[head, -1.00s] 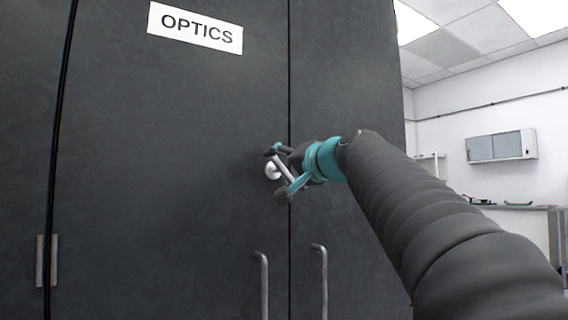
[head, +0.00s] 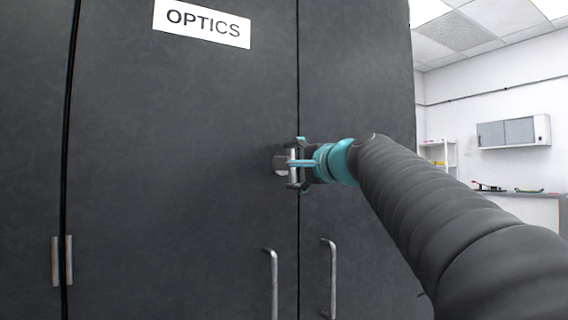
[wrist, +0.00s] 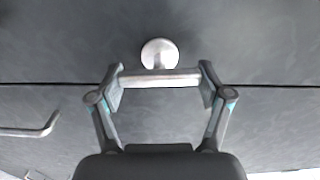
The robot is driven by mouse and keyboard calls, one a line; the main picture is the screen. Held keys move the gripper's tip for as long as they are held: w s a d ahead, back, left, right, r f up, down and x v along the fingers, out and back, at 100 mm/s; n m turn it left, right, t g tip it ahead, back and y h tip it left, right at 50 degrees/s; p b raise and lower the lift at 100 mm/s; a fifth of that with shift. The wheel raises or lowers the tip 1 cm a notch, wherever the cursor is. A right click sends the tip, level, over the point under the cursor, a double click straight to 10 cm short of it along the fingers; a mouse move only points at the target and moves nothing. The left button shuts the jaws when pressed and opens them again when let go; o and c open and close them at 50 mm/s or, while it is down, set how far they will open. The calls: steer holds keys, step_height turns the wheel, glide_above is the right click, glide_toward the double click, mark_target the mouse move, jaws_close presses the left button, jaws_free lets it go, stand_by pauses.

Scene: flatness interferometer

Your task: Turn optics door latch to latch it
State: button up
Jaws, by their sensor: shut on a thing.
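The optics door latch is a pale round hub (head: 280,163) with a metal bar handle (head: 293,172), on the dark door left of the seam. My gripper (head: 296,163) is at the latch, one finger above and one below the bar, which looks upright in the head view. In the wrist view the hub (wrist: 160,53) and the bar (wrist: 160,79) are plain. My gripper (wrist: 160,88) is shut on the bar, with a finger at each end of it. The bar lies roughly along the door seam there.
A white OPTICS sign (head: 202,23) is on the door above. Two upright door pulls (head: 274,285) (head: 332,280) stand out below the latch, either side of the seam. Hinges (head: 62,261) are at left. A wall cabinet (head: 514,132) and bench are far off at right.

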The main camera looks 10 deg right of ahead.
stand_by(0.5)
steer(key=o, duration=1.1)
steer(key=v, duration=1.2)
